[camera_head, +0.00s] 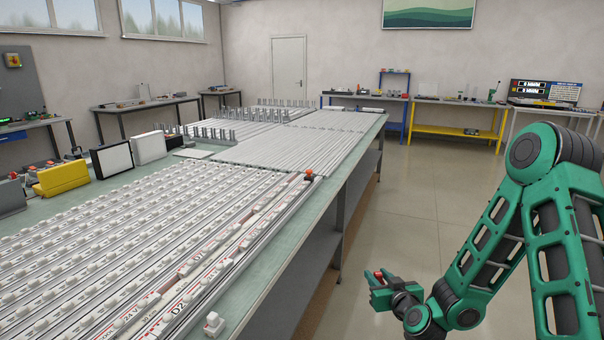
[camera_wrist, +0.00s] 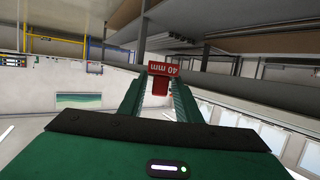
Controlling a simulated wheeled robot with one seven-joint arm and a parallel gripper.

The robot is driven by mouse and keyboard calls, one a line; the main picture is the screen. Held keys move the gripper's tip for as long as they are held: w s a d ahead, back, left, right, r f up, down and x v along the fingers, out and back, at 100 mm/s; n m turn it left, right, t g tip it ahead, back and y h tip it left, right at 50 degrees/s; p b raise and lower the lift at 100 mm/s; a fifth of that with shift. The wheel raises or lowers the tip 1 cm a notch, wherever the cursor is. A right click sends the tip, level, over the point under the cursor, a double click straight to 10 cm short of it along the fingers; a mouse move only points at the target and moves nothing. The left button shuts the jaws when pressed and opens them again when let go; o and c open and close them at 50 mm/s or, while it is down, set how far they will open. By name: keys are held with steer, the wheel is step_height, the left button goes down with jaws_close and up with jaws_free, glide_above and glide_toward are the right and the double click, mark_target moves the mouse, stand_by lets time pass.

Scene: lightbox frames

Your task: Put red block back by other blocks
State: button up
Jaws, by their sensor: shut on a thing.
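A small red block (camera_wrist: 160,86) with white "40 mm" lettering sits between the fingertips of my gripper (camera_wrist: 159,78) in the wrist view. In the head view my gripper (camera_head: 372,285) is at the lower right, over the floor and apart from the long table's right edge. The red block shows there as a small red spot (camera_head: 379,275). My gripper is shut on it. At the table's left side stand a yellow block (camera_head: 62,179), a black-framed white block (camera_head: 112,160), a white block (camera_head: 149,148) and a grey block (camera_head: 10,196).
The long table (camera_head: 262,287) is largely covered by rows of white rails and modules (camera_head: 110,235). A small white piece (camera_head: 213,324) lies near its front right edge. A red-orange piece (camera_head: 309,174) sits at a rail end. Open floor (camera_head: 405,215) lies right of the table.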

steer(key=shift+m+h, duration=0.5)
steer(key=shift+h, duration=0.1)
steer(key=d, duration=0.1)
steer(key=w+d+f, duration=0.1)
steer(key=d, duration=0.2)
steer(key=shift+w+d+f, duration=0.1)
steer(key=shift+w+f, duration=0.25)
steer(key=shift+f, duration=0.05)
jaws_close()
steer(key=shift+w+d+f+m+h, duration=0.15)
steer(key=shift+w+d+f+h, duration=0.2)
steer(key=shift+d, duration=0.45)
steer(key=shift+w+d+f+m+h, duration=0.15)
steer(key=shift+d+f, duration=0.25)
steer(key=shift+d, duration=0.4)
steer(key=shift+r, duration=0.1)
